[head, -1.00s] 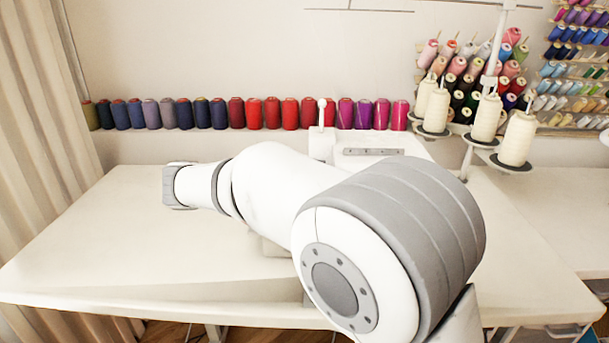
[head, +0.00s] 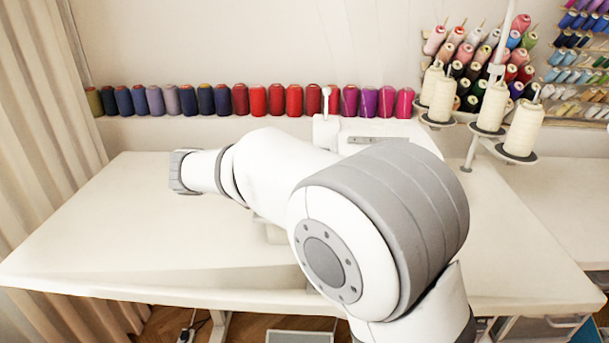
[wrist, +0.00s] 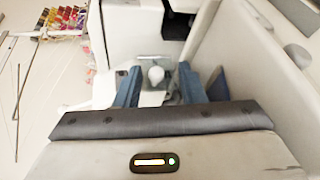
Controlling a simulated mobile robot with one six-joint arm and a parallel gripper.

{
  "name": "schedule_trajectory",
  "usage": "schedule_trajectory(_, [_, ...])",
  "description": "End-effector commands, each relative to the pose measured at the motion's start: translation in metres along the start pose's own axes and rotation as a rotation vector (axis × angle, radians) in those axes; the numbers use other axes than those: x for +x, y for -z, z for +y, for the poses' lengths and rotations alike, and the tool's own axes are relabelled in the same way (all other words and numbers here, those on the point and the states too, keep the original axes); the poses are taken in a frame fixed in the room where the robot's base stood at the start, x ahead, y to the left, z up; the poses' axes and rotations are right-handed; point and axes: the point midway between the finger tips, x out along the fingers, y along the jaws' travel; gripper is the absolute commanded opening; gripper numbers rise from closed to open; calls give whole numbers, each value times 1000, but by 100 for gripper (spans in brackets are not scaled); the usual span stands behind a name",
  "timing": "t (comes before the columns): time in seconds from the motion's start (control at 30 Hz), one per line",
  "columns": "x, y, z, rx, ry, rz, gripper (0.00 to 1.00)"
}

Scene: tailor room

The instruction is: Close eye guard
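The white sewing machine (head: 390,130) stands at the back of the table in the head view, largely hidden behind my arm. In the wrist view its white body (wrist: 245,60) rises on the right. My gripper (wrist: 158,77) has its two blue fingers spread apart, on either side of a small pale rounded knob (wrist: 156,75). A thin pale bar (wrist: 156,57) lies just beyond the knob. I cannot tell for sure which of these parts is the eye guard, or whether a finger touches it. The head view does not show my fingers.
The white table (head: 90,235) is bare on the left. White thread cones (head: 525,130) on a stand are at the right. A row of coloured spools (head: 260,101) lines the back wall. A beige curtain (head: 40,110) hangs at the left.

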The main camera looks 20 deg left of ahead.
Motion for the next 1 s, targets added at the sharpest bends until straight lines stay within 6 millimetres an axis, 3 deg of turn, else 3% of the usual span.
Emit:
schedule_trajectory(0.37, [-5,0,3,3,-1,3,35])
schedule_trajectory(0.8, [-71,0,2,2,-2,3,35])
schedule_trajectory(1.0, [-79,0,1,2,0,1,35])
